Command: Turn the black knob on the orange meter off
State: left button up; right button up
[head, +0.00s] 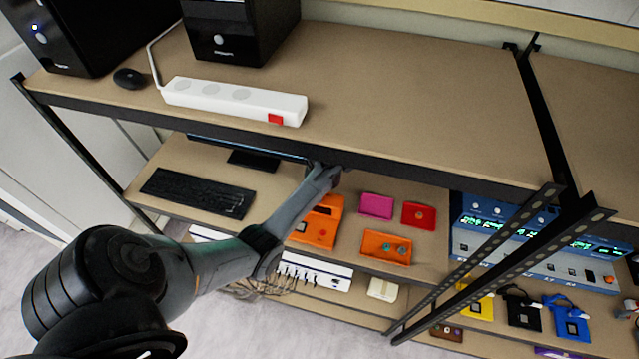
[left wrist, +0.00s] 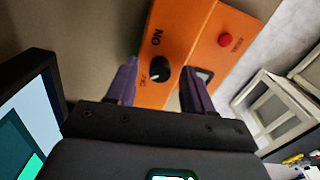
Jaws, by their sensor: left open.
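The orange meter (head: 316,232) lies on the middle shelf, partly hidden by my left arm in the head view. In the left wrist view, the meter (left wrist: 185,40) fills the upper middle. Its black knob (left wrist: 160,74) has "ON" printed above it and "OFF" to its left. Contact cannot be told. My left gripper (head: 330,172) is just under the upper shelf's front edge in the head view. My right gripper is not in view.
The upper shelf (head: 420,100) overhangs my left gripper. A monitor (head: 250,158) and keyboard (head: 198,192) are to its left. Pink (head: 376,206), red (head: 418,215) and orange (head: 386,247) boxes lie to the right. A slanted metal post (head: 470,268) stands farther right.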

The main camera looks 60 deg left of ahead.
pick_arm(q)
notch_tip(320, 180, up, 10)
jog(key=shift+r, duration=0.25)
dwell(0.3)
